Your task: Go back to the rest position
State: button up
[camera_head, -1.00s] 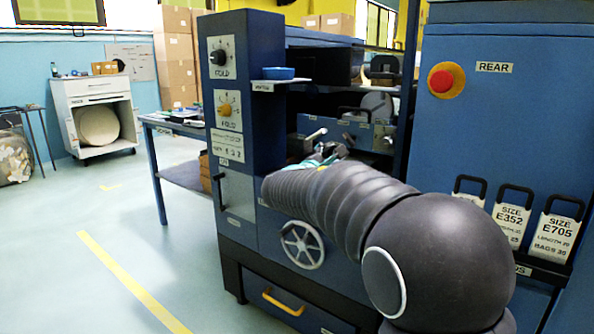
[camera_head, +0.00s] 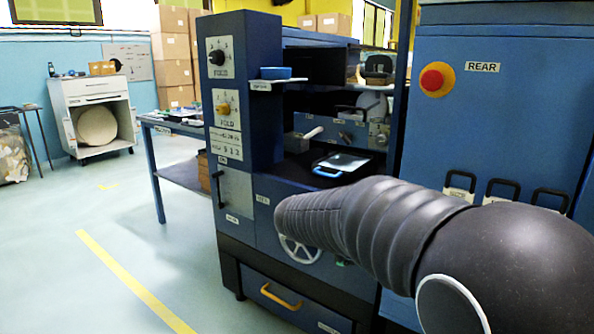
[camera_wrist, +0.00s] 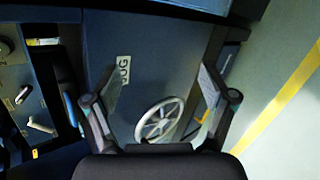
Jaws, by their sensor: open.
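My gripper (camera_wrist: 158,95) shows in the wrist view with its two fingers spread apart and nothing between them. It faces the dark blue front panel (camera_wrist: 140,65) of the machine, with a spoked handwheel (camera_wrist: 160,120) beyond the fingers. In the head view my arm reaches in from the lower right and hides the gripper. The blue machine (camera_head: 240,120) stands in the middle, and its handwheel (camera_head: 300,250) is partly covered by my arm. A tray with a blue handle (camera_head: 342,162) lies in the machine's open bay.
A yellow-handled drawer (camera_head: 280,298) is low on the machine. A blue side table (camera_head: 165,127) stands behind left. The floor (camera_head: 80,200) at left is clear.

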jog(key=s+d+m+g+y+p, duration=0.1)
jog(key=s+d+m+y, duration=0.2)
jog(key=s, duration=2.8)
jog(key=shift+s+f+m+g+y, duration=0.4)
jog(key=shift+m+y, duration=1.9)
jog(key=shift+m, duration=2.5)
jog(key=shift+d, duration=0.1)
